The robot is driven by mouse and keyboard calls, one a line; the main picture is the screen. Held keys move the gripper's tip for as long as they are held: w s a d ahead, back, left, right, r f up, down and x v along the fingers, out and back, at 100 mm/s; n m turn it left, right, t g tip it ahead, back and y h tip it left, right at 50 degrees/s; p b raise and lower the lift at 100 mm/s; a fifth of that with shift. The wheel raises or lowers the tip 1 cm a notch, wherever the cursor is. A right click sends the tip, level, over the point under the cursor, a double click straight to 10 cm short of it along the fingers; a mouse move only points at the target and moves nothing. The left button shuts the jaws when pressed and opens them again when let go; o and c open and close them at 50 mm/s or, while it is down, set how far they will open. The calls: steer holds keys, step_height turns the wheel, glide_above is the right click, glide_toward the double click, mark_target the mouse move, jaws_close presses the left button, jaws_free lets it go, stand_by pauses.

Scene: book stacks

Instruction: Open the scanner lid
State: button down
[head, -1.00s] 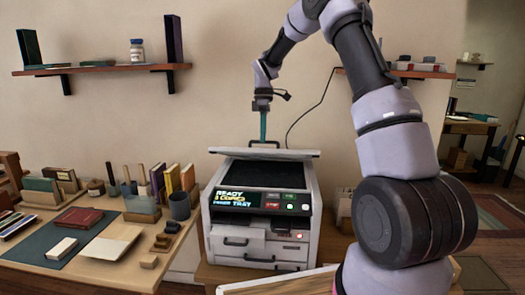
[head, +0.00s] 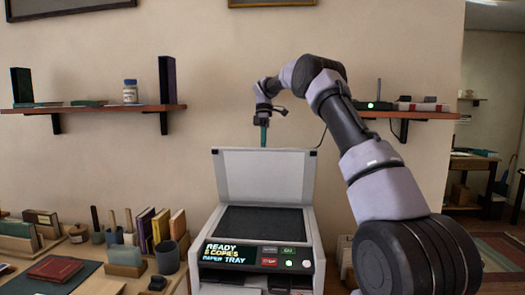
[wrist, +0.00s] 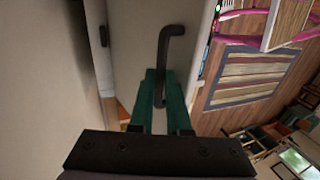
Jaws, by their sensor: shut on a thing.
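The scanner (head: 262,235) is a white machine with a lit display panel at its front. Its lid (head: 264,176) stands raised, nearly upright, at the back, and the dark scanning bed (head: 262,220) below is exposed. My gripper (head: 264,135) is at the top edge of the lid. In the wrist view, my gripper's green fingers (wrist: 160,100) are closed around the dark bar handle (wrist: 164,50) on the lid (wrist: 135,35). The handle is hidden behind the gripper in the head view.
A wall shelf (head: 95,109) with books and a jar (head: 130,91) is at the left. Another shelf (head: 415,115) is behind my arm. A desk with books, holders and a red book (head: 54,268) stands left of the scanner. The wall is close behind the lid.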

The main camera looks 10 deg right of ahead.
steer(key=shift+w+d+f, duration=0.2)
steer(key=shift+w+d, duration=0.15)
steer(key=shift+w, duration=0.05)
steer(key=c, duration=0.9)
jaws_free()
steer(key=shift+w, duration=0.15)
steer(key=shift+a+r, duration=0.1)
steer(key=shift+r, duration=0.05)
